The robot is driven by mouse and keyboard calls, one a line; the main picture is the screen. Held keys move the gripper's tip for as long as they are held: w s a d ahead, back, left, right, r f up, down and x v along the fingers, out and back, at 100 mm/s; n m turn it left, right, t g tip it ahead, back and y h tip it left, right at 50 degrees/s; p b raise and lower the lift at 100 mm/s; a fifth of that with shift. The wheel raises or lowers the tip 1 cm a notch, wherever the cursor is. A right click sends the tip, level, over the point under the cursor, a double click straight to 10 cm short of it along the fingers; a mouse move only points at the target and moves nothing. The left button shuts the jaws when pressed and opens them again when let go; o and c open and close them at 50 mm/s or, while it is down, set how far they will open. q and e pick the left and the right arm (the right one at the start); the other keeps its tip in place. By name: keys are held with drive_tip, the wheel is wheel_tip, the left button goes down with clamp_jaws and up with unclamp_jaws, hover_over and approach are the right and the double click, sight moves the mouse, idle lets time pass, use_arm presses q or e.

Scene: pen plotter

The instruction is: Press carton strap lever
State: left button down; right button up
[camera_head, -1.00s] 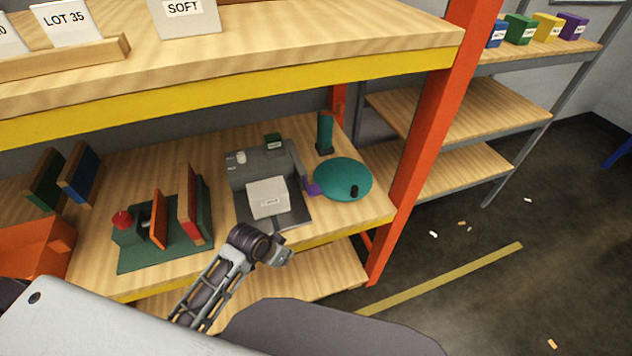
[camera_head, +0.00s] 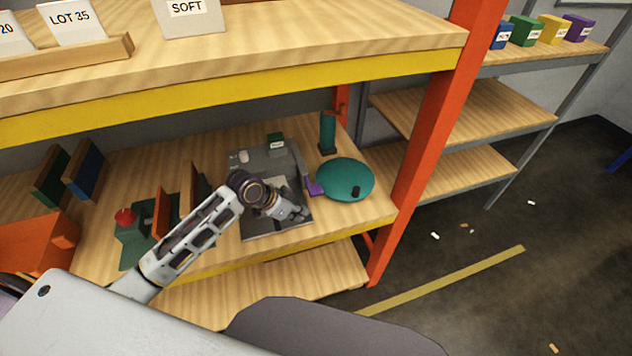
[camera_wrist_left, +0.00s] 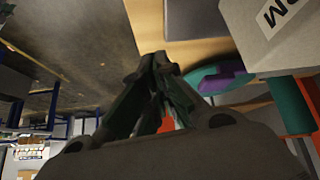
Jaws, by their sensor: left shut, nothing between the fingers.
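A grey strapping fixture (camera_head: 275,228) stands on the middle wooden shelf. A purple lever-like piece (camera_head: 315,188) sits at its right side, against a teal disc (camera_head: 345,179); it also shows in the wrist view (camera_wrist_left: 225,83). A white labelled carton (camera_wrist_left: 270,35) shows at the upper right of the wrist view; my arm hides it in the head view. My left gripper (camera_head: 303,215) is shut and empty over the fixture's front right, left of and nearer than the purple piece. Its closed fingers show in the wrist view (camera_wrist_left: 158,75). My right gripper is not in view.
A teal cylinder (camera_head: 327,131) stands behind the disc. Left of the fixture is a green base (camera_head: 132,246) with a red knob and upright boards. An orange post (camera_head: 424,140) rises at the right, and the yellow-edged upper shelf (camera_head: 230,92) hangs above.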

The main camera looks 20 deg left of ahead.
use_arm(q)
drive_tip(key=w+a+r+m+h, duration=0.1)
drive_tip(key=w+a+r, duration=0.1)
drive_tip(key=w+r, duration=0.2)
drive_tip(key=w+a+r+m+h, duration=0.1)
drive_tip(key=w+r, duration=0.3)
drive_tip(key=r, duration=0.5)
drive_tip(key=shift+a+t, duration=0.3)
drive_tip(key=shift+a, duration=0.3)
drive_tip(key=shift+d, duration=0.1)
drive_tip(key=p, duration=0.2)
hover_over(315, 189)
wheel_tip(315, 189, down, 7)
wheel_tip(315, 189, down, 2)
drive_tip(key=shift+f, duration=0.1)
drive_tip(key=shift+f+p, duration=0.4)
drive_tip(key=shift+f, duration=0.5)
drive_tip(key=shift+f+m, duration=0.15)
drive_tip(key=shift+m, duration=0.15)
